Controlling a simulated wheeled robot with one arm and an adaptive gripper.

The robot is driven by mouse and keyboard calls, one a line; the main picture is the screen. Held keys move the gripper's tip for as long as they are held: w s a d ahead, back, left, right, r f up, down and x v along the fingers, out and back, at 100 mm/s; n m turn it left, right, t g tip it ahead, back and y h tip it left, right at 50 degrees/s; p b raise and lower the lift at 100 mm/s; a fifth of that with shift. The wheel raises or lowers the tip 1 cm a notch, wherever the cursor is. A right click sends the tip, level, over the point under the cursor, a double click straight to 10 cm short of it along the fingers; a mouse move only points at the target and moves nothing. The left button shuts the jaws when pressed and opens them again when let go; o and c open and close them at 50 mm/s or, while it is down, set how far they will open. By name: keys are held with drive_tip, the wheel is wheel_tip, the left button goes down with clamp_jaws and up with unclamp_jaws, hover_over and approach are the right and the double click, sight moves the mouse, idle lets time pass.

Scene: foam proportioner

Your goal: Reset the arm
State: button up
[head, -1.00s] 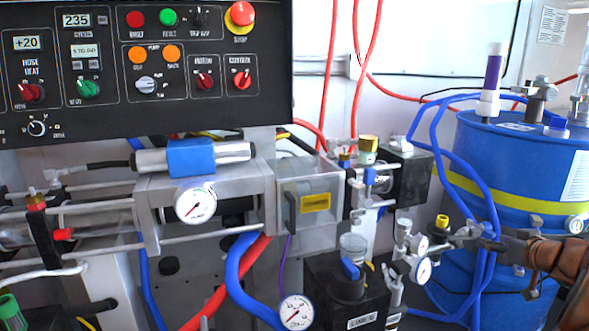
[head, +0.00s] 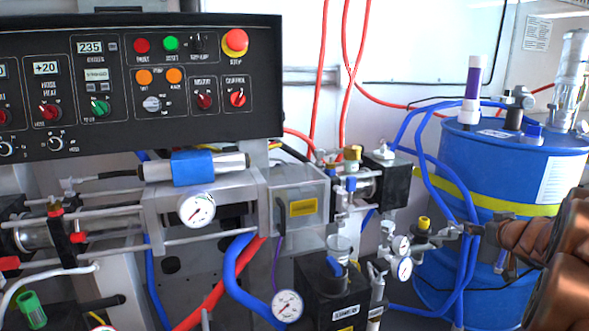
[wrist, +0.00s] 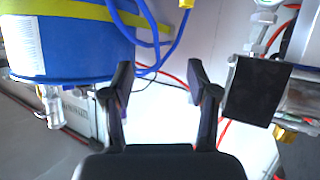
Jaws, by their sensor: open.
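My gripper (wrist: 161,80) shows in the wrist view with its two dark fingers apart and nothing between them. Behind the fingers are a pale wall and red and blue hoses. In the head view my copper-brown arm comes in from the right edge, in front of the blue drum (head: 515,165). The drum also shows at the upper left of the wrist view (wrist: 70,45), and a black block (wrist: 258,92) is to the right of the fingers.
A black control panel (head: 120,120) fills the upper left. Blue hoses (head: 432,165) hang beside the drum.

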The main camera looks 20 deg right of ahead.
drive_tip(key=s+a+r+m+g+h+p, duration=0.2)
drive_tip(key=a+r+g+p, duration=0.2)
drive_tip(key=a+r+p, duration=0.7)
drive_tip(key=s+a+r+n+g+y+p, duration=0.1)
drive_tip(key=s+a+r+g+y+p, duration=0.1)
drive_tip(key=s+a+p, duration=0.3)
drive_tip(key=s+a+r+n+g+y+p, duration=0.2)
drive_tip(key=s+a+g+p, duration=0.3)
drive_tip(key=s+a, duration=0.9)
drive_tip(key=s+a+r+n+g+y+p, duration=0.1)
drive_tip(key=s+a+g+y+p, duration=0.2)
drive_tip(key=a, duration=1.2)
drive_tip(key=s+p, duration=0.3)
drive_tip(key=s, duration=0.3)
drive_tip(key=shift+s+r+n+p, duration=0.15)
drive_tip(key=shift+r+n+p, duration=0.2)
drive_tip(key=shift+r+n, duration=0.05)
